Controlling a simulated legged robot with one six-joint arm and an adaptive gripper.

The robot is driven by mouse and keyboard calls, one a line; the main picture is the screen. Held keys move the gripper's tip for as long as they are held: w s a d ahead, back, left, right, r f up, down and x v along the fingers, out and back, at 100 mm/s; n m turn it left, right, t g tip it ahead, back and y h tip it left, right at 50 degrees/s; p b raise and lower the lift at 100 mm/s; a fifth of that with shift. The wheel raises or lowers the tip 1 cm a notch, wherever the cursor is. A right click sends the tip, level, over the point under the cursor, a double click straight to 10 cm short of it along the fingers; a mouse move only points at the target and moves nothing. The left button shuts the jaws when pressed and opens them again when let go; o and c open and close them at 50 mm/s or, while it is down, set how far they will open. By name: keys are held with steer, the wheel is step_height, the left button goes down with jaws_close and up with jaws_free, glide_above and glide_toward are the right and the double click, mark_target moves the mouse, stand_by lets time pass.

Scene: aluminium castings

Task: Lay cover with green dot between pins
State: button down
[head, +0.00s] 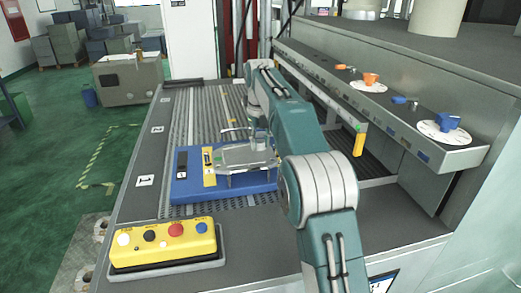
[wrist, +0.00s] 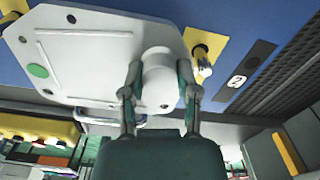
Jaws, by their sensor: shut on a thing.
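The light grey cover (wrist: 85,50) is a flat plate with cut corners, slots, small holes and a round boss. Its green dot (wrist: 37,70) is near the left edge in the wrist view. My gripper (wrist: 158,88) is shut on the boss, one finger on each side. In the head view the cover (head: 247,155) is over the blue fixture board (head: 222,192), roughly level; contact with the board cannot be told. A yellow pad with a pin (wrist: 202,62) is just beside the boss end. Another yellow pad (wrist: 12,7) is at the opposite end, partly cut off.
A black tag marked 2 (wrist: 237,82) lies beside the near yellow pad. A yellow button box (head: 165,245) stands at the front of the bench. The slotted bed (head: 200,115) behind the board is mostly clear. A grey rail with round dials (head: 385,110) runs along the right.

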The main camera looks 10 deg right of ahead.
steer(key=shift+s+f, duration=0.1)
steer(key=shift+f, duration=1.05)
steer(key=c, duration=0.6)
jaws_free()
steer(key=shift+f, duration=0.1)
steer(key=shift+c, duration=0.2)
step_height(320, 180, up, 7)
steer(key=shift+r, duration=0.3)
